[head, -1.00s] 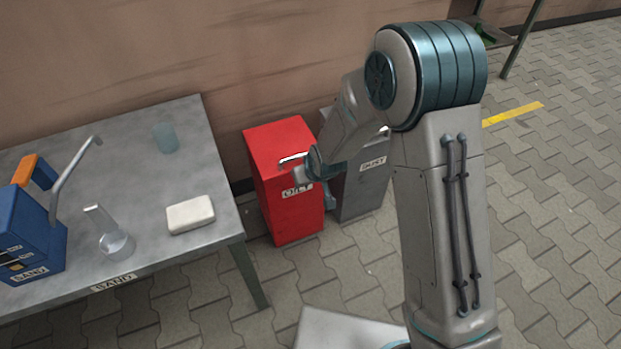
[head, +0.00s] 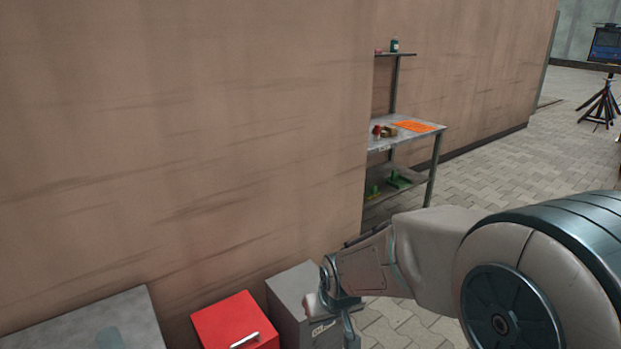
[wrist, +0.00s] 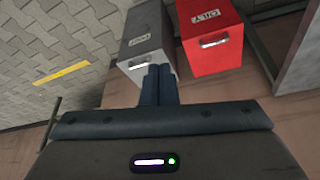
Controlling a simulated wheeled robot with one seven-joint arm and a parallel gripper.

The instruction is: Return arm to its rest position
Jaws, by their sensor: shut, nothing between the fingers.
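My arm reaches in from the right in the head view. In the wrist view my gripper (wrist: 159,72) has its two dark fingers pressed together with nothing between them. The fingertips overlap the lower edge of the grey bin in the picture; I cannot tell whether they touch it. The gripper's end also shows at the bottom of the head view (head: 347,338), partly cut off by the frame.
A grey bin (head: 290,295) and a red bin (head: 225,318) stand against the brown wall (head: 180,130). A grey table (head: 60,328) is at the lower left. A shelf unit (head: 436,150) with several items and a tripod screen (head: 604,48) stand farther back. Paved floor lies at right.

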